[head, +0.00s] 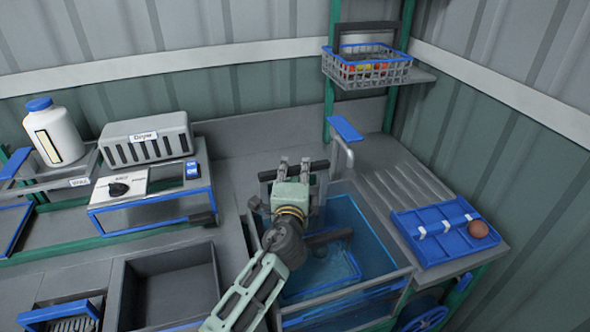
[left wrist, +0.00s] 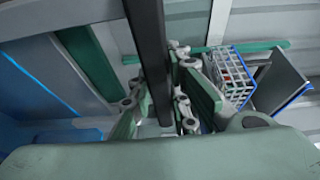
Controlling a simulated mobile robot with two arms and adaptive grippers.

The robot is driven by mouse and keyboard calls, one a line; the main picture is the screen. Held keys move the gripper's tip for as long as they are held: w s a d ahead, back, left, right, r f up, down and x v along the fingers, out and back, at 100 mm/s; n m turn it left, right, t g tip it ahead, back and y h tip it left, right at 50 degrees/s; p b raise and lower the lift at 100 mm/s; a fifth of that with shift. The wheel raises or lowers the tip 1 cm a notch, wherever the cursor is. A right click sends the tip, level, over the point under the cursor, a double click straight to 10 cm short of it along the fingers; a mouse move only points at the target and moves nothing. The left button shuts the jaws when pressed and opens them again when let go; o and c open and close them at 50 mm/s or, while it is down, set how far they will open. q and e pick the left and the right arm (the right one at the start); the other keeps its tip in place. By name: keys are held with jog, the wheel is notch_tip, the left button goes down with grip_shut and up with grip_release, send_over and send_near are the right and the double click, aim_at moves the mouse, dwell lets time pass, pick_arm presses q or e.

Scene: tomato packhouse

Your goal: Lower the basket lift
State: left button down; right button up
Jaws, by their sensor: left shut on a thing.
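My left gripper (head: 293,170) is over the back edge of the blue water tank (head: 392,283). It is shut on a dark bar (head: 319,166), which looks like the handle of the basket lift. In the left wrist view the dark bar (left wrist: 148,50) runs between the fingers of my left gripper (left wrist: 178,75). A blue-rimmed basket (head: 345,287) shows low in the tank, seen through the water, with a dark bar (head: 330,236) across it. My arm hides part of the tank and the lift. My right gripper is not in view.
A wire basket of red and yellow fruit (head: 365,72) stands on a shelf at the back right. A tap (head: 343,150) rises behind the tank. A blue tray (head: 432,248) with a brown round item (head: 478,229) lies on the right drainboard. A dryer (head: 148,140) stands left.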

pick_arm(q)
jog(key=c, duration=1.6)
grip_release()
jog(key=shift+r, duration=0.15)
jog(key=shift+c, duration=0.2)
jog(key=shift+s, duration=0.15)
jog(key=s+a, duration=0.1)
jog(key=s, duration=1)
jog(key=shift+s, duration=0.35)
